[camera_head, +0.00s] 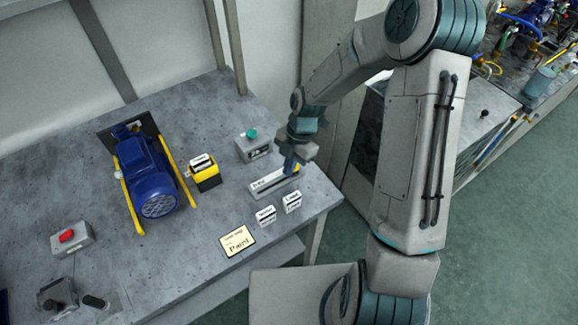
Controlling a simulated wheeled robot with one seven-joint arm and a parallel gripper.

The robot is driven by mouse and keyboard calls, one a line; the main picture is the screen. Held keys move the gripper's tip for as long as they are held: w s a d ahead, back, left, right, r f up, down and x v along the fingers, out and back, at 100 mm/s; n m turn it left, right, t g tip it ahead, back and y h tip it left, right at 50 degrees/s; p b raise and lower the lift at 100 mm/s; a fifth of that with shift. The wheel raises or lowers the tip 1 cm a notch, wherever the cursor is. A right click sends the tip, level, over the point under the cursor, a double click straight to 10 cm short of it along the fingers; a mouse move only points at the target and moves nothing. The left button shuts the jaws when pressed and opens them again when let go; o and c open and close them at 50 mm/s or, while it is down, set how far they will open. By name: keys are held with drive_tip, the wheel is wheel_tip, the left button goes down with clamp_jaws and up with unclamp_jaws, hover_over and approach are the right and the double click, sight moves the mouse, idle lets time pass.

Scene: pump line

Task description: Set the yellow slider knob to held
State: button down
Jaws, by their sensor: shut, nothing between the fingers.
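A light grey slider rail (275,184) with small printed marks lies near the right edge of the grey bench. My gripper (290,168) is over the right end of this rail, with its blue fingertips pointing down, shut and with nothing in it. The yellow slider knob cannot be made out clearly; the fingers cover that end of the rail. I cannot tell whether the fingertips touch the knob. The printing on the rail is too small to read.
A grey box with a green button (252,145) stands behind the rail. A yellow-black block (205,177), blue pump (146,175) and red-switch box (70,238) stand further left.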

drive_tip(key=shift+w+d, duration=0.1)
drive_tip(key=shift+d, duration=0.05)
drive_tip(key=shift+f, duration=0.1)
drive_tip(key=shift+s+a+f+b, duration=0.2)
drive_tip(key=shift+s+a+b, duration=0.1)
drive_tip(key=shift+s+a, duration=0.25)
drive_tip(key=shift+s+a+f+b, duration=0.2)
drive_tip(key=shift+s+a+b, duration=0.1)
drive_tip(key=shift+s+a, duration=0.25)
drive_tip(key=shift+s+a+r, duration=0.1)
drive_tip(key=shift+a+r, duration=0.35)
drive_tip(key=shift+r, duration=0.1)
drive_tip(key=v, duration=0.9)
drive_tip(key=shift+s, duration=0.15)
drive_tip(key=s+d+r+m+t+h, duration=0.1)
drive_tip(key=s+d+r+m, duration=0.5)
drive_tip(key=m, duration=0.7)
drive_tip(key=s+d+r+m+t+h, duration=0.1)
drive_tip(key=s+d+r+m+t, duration=0.3)
drive_tip(key=s+m, duration=0.6)
wheel_tip(320, 180, up, 3)
drive_tip(key=d+m, duration=0.2)
drive_tip(key=m, duration=0.1)
drive_tip(key=shift+s+d+r+t+h, duration=0.2)
drive_tip(key=shift+r+t+h, duration=0.1)
drive_tip(key=shift+h, duration=0.1)
